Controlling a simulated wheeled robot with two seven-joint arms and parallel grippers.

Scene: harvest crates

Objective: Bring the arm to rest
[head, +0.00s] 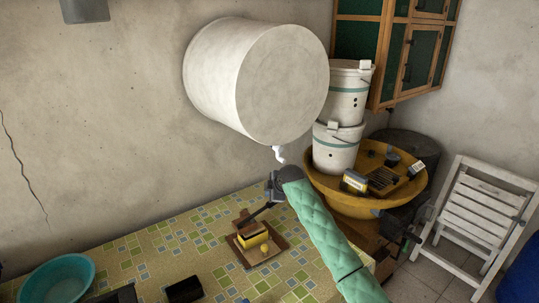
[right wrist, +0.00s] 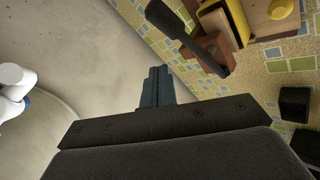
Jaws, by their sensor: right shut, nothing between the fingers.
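My right arm, in a green quilted sleeve, reaches up over the tiled counter. Its gripper (head: 270,188) is in the air above the counter's back edge, below the big white tank. In the right wrist view, its fingers (right wrist: 157,88) are closed together with nothing between them. A brown tray (head: 272,255) with a yellow block and a small round yellow piece on it sits on the counter, below and apart from the gripper. A dark handle-like piece extends over the tray. My left gripper is not in view.
The white tank (head: 240,80) with a spout hangs on the wall above. White buckets (head: 338,145) and a yellow basin (head: 330,188) stand right of the arm. A turquoise bowl (head: 60,277) and a black block (head: 184,289) are at the counter's front left. The left counter middle is mostly clear.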

